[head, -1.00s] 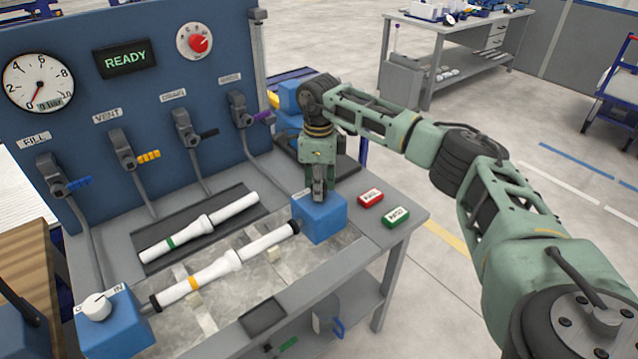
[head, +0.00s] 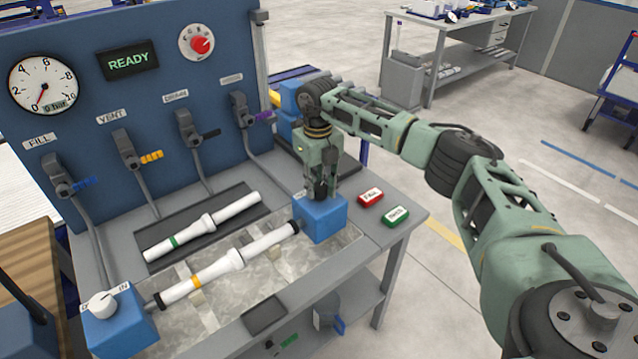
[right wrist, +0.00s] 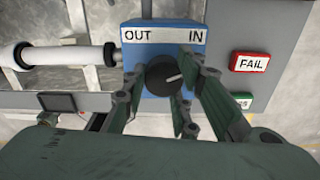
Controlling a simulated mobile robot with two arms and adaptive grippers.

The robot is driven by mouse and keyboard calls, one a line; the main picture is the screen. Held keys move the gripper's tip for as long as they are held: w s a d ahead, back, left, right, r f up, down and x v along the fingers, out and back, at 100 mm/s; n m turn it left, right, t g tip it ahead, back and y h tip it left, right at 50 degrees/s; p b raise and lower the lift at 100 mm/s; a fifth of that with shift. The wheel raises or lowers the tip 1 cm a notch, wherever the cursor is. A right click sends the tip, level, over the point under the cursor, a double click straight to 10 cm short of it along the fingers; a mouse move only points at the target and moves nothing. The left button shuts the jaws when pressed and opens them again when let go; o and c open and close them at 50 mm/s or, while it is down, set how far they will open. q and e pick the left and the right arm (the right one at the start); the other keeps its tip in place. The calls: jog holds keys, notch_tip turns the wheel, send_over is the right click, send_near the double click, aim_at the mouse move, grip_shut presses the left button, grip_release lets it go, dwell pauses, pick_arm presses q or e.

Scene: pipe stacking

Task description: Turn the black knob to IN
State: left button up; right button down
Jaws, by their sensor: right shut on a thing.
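The black knob (right wrist: 165,72) sits on the right blue block (right wrist: 185,28) in the right wrist view, below the labels OUT and IN. Its white pointer mark points to the right and slightly up, on the IN side. My right gripper (right wrist: 175,78) is shut on the knob, with fingers at both sides. In the head view my right gripper (head: 322,190) points down onto the right blue block (head: 325,222) and hides the knob. My left gripper is not in view.
A white pipe with a yellow band (head: 196,282) runs between the right block and the left blue block, which has a white knob (head: 102,303). A green-banded pipe (head: 175,240) lies behind. Red FAIL (head: 370,197) and green (head: 396,215) buttons are right of the gripper.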

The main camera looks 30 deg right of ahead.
aim_at(316, 187)
jog(key=shift+s+a+f+m, duration=0.1)
jog(key=shift+a+f+m, duration=0.15)
jog(key=shift+m, duration=0.55)
jog(key=c, duration=1.5)
grip_release()
jog(key=shift+a+r, duration=0.1)
jog(key=shift+a, duration=0.05)
jog(key=shift+c, duration=0.2)
jog(key=shift+d+r, duration=0.15)
jog(key=shift+d, duration=0.05)
jog(key=shift+r, duration=0.25)
notch_tip(316, 187, up, 11)
jog(key=shift+r, duration=0.2)
